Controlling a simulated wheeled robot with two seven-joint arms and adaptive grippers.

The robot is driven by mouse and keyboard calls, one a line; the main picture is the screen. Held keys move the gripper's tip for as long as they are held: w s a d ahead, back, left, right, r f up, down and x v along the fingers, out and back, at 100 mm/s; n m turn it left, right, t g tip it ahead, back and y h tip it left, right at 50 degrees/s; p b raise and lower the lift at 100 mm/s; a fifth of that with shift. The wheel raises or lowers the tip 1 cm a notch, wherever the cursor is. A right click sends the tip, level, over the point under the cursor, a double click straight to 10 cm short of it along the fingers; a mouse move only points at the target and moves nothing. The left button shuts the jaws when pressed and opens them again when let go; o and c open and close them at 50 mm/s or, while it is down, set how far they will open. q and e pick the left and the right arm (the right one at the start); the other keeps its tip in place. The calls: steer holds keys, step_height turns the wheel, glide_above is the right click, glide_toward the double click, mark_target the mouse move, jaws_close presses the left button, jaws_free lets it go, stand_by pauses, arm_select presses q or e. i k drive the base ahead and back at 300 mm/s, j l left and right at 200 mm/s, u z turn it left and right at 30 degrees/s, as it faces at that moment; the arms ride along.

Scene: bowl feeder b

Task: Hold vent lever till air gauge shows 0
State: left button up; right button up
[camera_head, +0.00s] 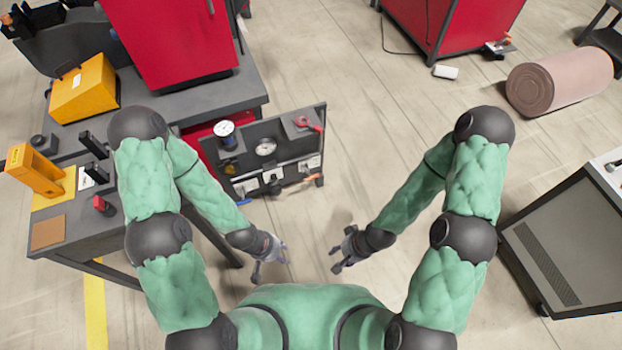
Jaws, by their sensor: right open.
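A dark panel (241,163) stands upright at the centre left. A white-faced gauge (265,147) is set in its middle, and another round gauge (225,129) sits at its upper left. Their readings are too small to make out. A red lever (309,123) is at the panel's upper right, a blue handle (244,202) at its lower left and an orange handle (310,178) at its lower right. I cannot tell which is the vent lever. My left gripper (272,263) is open and empty, below and apart from the panel. My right gripper (338,259) is open and empty, further right.
A dark workbench (206,101) at the left carries a red cabinet (178,40), a yellow box (83,88) and an orange clamp-like device (34,169). A grey cabinet (567,245) stands at the right. A brown roll (558,80) lies on the open floor behind.

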mark_target(310, 176)
steer(key=i+l+u, duration=0.15)
steer(key=l, duration=0.3)
steer(key=i+l+u, duration=0.15)
steer(key=l, duration=0.35)
steer(key=i+l+u, duration=0.15)
steer(key=l, duration=0.35)
steer(key=i+l+u, duration=0.1)
steer(key=l, duration=0.4)
steer(key=i+l+u, duration=0.15)
steer(key=l, duration=0.4)
steer(key=i+l+u, duration=0.15)
steer(key=l, duration=0.4)
